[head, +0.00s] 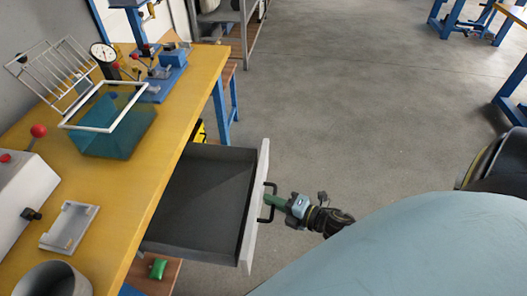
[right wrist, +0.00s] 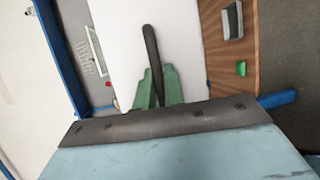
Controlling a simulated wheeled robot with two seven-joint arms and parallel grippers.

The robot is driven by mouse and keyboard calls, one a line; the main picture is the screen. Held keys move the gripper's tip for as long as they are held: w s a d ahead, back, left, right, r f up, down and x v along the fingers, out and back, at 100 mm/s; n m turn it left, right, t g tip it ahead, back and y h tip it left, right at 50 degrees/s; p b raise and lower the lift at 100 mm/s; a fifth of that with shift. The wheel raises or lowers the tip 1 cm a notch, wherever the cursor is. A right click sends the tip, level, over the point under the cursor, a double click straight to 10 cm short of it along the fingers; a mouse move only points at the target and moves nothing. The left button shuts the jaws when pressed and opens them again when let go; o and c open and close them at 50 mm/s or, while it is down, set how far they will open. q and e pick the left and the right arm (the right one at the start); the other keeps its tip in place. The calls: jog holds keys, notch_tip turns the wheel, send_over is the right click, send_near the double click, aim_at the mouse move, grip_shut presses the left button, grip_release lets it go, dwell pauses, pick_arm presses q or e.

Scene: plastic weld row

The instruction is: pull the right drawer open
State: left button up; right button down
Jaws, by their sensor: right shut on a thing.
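The right drawer (head: 205,190) is pulled well out from under the yellow workbench (head: 190,95), and its dark grey inside looks empty. Its white front (head: 254,205) carries a black bar handle (head: 266,203). My right gripper (head: 270,201) reaches in from the right and is shut on the handle. In the right wrist view the green fingers (right wrist: 157,88) sit on both sides of the dark handle (right wrist: 152,55), against the white drawer front (right wrist: 120,45). My left gripper is in neither view.
On the bench are a teal bin (head: 115,130), a blue-based press (head: 165,80), a dial gauge (head: 103,53) and a light grey tray (head: 70,227). A green object (head: 157,268) lies on a wooden shelf below the drawer.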

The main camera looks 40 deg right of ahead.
jog(key=shift+s+d, duration=0.4)
jog(key=shift+d, duration=0.05)
jog(key=c, duration=1.8)
grip_release()
jog(key=shift+o, duration=0.2)
